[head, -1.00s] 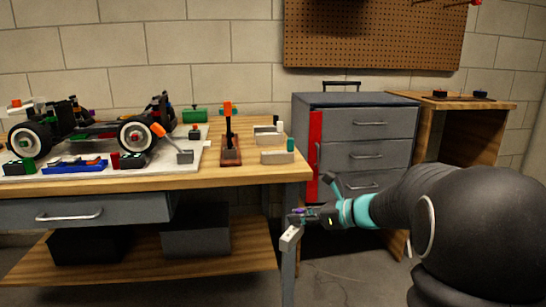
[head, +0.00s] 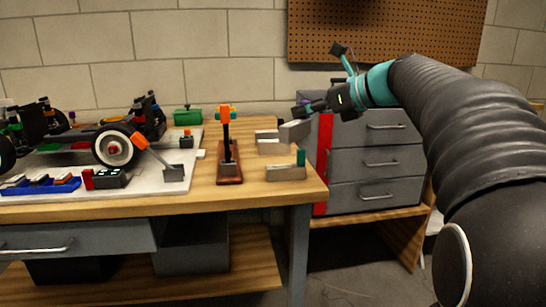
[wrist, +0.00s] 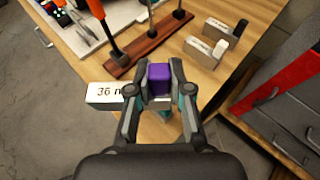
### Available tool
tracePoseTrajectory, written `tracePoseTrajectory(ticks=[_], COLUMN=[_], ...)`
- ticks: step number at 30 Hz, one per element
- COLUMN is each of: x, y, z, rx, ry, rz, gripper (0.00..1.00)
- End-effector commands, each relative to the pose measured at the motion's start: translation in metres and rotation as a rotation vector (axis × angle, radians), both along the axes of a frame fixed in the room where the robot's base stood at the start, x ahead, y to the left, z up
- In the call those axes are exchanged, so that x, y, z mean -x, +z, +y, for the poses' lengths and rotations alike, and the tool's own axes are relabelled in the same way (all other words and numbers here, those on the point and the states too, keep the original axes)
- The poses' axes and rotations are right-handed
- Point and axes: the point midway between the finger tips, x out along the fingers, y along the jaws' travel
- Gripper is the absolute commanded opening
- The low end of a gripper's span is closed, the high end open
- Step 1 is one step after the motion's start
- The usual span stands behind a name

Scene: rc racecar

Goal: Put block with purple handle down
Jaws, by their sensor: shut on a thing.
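The block with the purple handle is in my gripper (wrist: 158,85). The block appears held above the wooden bench top (head: 255,195); the exact gap is hard to judge.
A block with a green handle (head: 286,173) stands near the bench's right edge, with another pale block (head: 268,146) behind it. A reddish-brown wooden stand (head: 229,174) with upright tools is to the left. A grey drawer cabinet (head: 366,145) stands behind right.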

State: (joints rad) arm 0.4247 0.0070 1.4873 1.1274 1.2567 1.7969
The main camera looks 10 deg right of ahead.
Motion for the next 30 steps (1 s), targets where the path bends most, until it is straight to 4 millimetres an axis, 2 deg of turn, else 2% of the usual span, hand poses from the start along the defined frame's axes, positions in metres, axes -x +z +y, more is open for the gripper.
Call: tracePoseTrajectory(ticks=[5, 15, 19, 26, 30], x=[-0.017, -0.084, -0.104, -0.116, -0.116], y=[-0.012, -0.052, -0.063, -0.072, -0.087], z=[0.006, 0.021, 0.023, 0.022, 0.022], rx=[-0.001, -0.001, -0.001, 0.000, -0.002], ry=[0.010, 0.020, 0.019, 0.016, 0.016], rz=[0.001, 0.001, 0.000, -0.002, 0.000], gripper=[0.00, 0.00, 0.00, 0.00, 0.00])
